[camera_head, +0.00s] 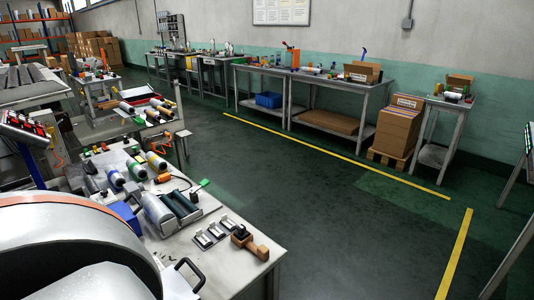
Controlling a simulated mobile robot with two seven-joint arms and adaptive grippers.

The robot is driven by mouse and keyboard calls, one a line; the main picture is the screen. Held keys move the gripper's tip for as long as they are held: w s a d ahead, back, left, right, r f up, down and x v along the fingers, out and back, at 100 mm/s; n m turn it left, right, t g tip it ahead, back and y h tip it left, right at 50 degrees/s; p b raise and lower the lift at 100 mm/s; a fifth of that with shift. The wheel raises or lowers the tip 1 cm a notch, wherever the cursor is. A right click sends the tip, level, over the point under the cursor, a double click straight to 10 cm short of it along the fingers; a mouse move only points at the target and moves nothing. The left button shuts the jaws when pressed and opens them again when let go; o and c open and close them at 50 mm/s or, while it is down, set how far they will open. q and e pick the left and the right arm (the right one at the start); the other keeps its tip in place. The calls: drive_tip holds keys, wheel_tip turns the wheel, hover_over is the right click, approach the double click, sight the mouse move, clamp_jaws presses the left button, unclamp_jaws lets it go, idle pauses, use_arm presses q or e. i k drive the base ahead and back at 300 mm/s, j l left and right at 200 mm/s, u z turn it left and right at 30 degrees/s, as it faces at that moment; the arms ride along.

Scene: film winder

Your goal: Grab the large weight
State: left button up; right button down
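No object in the head view can be told for sure as the large weight. On the near workbench (240,280) at the lower left lie several items that are small in the picture. Three small metal pieces (216,231) stand in a slanted row near its right part. A brown block with a dark knob (241,236) sits beside them at the corner. A large grey cylinder (158,214) lies behind them, next to dark rollers (181,207). Neither my left nor my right gripper shows in this view.
Several coloured rolls (133,170) and a blue box (126,214) crowd the near bench. Long tables (310,75) line the back wall. Cartons (398,128) are stacked on a pallet at the right. The dark green floor (330,220) in the middle is clear, with yellow lines.

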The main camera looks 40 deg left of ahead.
sight(241, 233)
drive_tip(key=i+l+u, duration=0.1)
drive_tip(key=i+u, duration=0.15)
drive_tip(key=u, duration=0.15)
drive_tip(key=i+l+u, duration=0.15)
drive_tip(key=u, duration=0.25)
drive_tip(key=i+l+u, duration=0.2)
drive_tip(key=u, duration=0.2)
drive_tip(key=i+l+u, duration=0.25)
drive_tip(key=u, duration=0.2)
drive_tip(key=i+l+u, duration=0.2)
drive_tip(key=l+u, duration=0.25)
